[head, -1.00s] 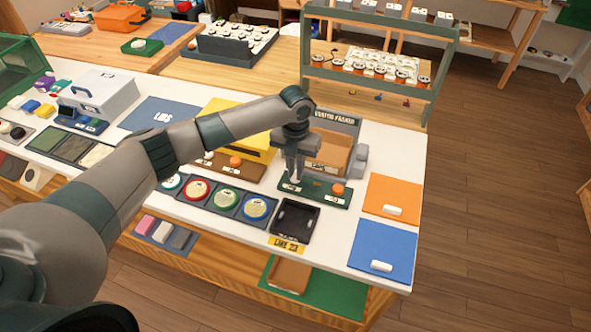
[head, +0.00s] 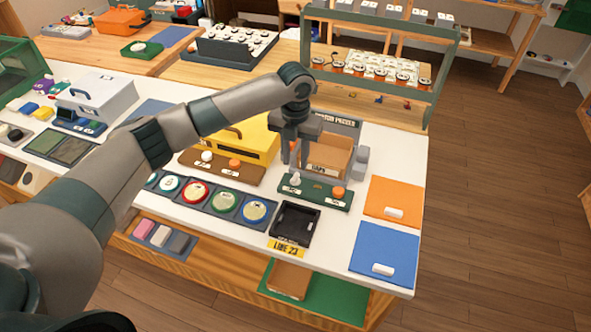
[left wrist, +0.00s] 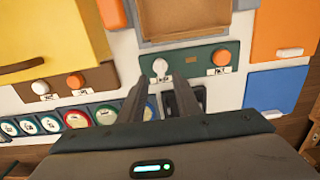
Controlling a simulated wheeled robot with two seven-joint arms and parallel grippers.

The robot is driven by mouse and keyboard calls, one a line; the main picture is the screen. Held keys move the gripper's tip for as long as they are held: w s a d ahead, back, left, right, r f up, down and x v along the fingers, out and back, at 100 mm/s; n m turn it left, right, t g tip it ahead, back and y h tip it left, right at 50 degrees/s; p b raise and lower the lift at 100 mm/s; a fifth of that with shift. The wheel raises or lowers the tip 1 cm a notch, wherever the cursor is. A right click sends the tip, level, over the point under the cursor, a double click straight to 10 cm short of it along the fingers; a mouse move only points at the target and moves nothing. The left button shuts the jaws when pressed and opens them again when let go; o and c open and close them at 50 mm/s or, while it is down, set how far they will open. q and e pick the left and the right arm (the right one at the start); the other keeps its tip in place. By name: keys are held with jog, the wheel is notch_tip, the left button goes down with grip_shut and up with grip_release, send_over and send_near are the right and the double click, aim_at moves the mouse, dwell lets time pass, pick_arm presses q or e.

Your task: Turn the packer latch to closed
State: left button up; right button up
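The packer (head: 330,158) is a brown open box with a grey sign behind it, on the white counter. The green panel (head: 318,193) in front of it carries a white knob-like latch (head: 295,180) at its left and an orange button (head: 338,193) at its right. My left gripper (head: 295,163) is above the latch, pointing down, with its fingers apart and nothing between them. In the left wrist view, the white latch (left wrist: 160,67) shows just beyond the gap between the fingertips (left wrist: 160,84). I cannot read the latch's setting. My right gripper is not in view.
A yellow box (head: 257,138) with a similar brown panel (head: 222,170) stands to the left. Round coloured dials (head: 225,203) and a black tray (head: 294,224) are in front. Orange (head: 392,196) and blue (head: 384,252) panels lie to the right.

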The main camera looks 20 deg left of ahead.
pick_arm(q)
notch_tip(320, 180, up, 11)
jog(key=b, duration=0.2)
jog(key=shift+r+b, duration=0.2)
jog(key=shift+b, duration=0.1)
dwell(0.3)
